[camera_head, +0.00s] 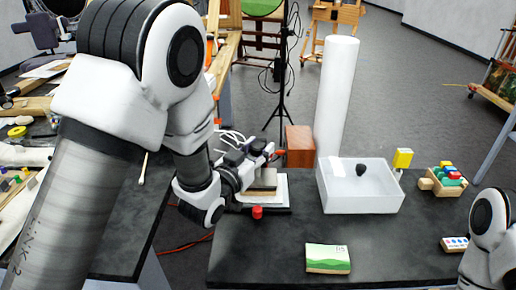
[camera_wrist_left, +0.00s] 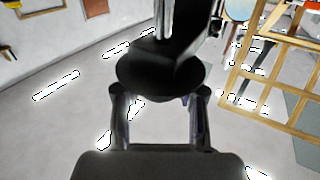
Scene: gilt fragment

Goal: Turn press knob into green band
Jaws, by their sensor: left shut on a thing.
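The press (camera_head: 279,194) stands on the dark table, left of the white bin, with a pale base and a brown block on it. My left gripper (camera_head: 252,158) is at the top of the press and hides much of it. In the left wrist view a black round knob (camera_wrist_left: 160,76) sits between the fingers of my left gripper (camera_wrist_left: 160,100), which is shut on it. A dark post rises behind the knob. I cannot make out a green band in either view. My right arm shows at the lower right, but its gripper is out of view.
A white bin (camera_head: 361,199) with a dark lump stands right of the press. A white column (camera_head: 336,95) and a brown block (camera_head: 300,146) stand behind. A green-and-white box (camera_head: 328,258) lies in front. A colourful block toy (camera_head: 443,181) is at right. The table's front middle is mostly clear.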

